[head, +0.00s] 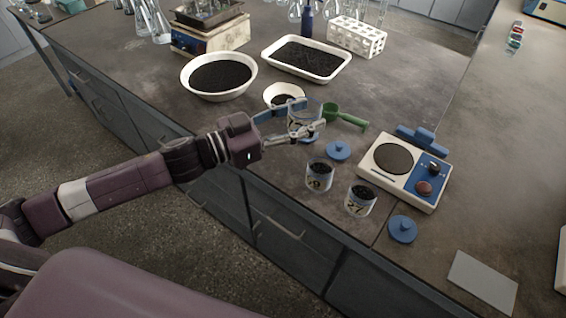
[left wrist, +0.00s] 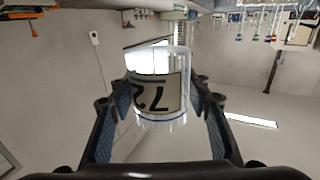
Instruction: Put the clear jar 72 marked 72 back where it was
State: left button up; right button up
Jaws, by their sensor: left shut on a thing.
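The clear jar 72 (head: 303,121) is between the fingers of my left gripper (head: 308,116), which is shut on it above the bench. In the left wrist view the jar (left wrist: 158,88) shows its label with the dark 72, upside down in the picture, between both finger pads of the gripper (left wrist: 157,100). The jar looks clear and empty. How high its base is above the bench I cannot tell. My right gripper is not in view.
Two dark-filled jars, a left one (head: 319,176) and a right one (head: 360,201), stand near the front edge. Blue lids (head: 338,151) (head: 403,229), a green scoop (head: 343,118), a small bowl (head: 281,92) and a balance (head: 393,160) lie around. A grey card (head: 482,283) lies front right.

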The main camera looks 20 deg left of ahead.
pick_arm(q)
jog(key=w+a+r, duration=0.2)
jog(key=w+a, duration=0.2)
jog(key=a, duration=0.2)
jog(key=shift+n+t+y, duration=0.4)
jog(key=shift+y, duration=0.1)
notch_tip(320, 180, down, 15)
jog(key=shift+w+f+b, duration=0.1)
jog(key=shift+f+b, duration=0.1)
jog(key=shift+b, duration=0.6)
notch_tip(320, 180, down, 4)
jog(key=shift+f, duration=0.25)
jog(key=shift+f+b, duration=0.15)
jog(key=shift+b, duration=0.2)
jog(key=o, duration=1.3)
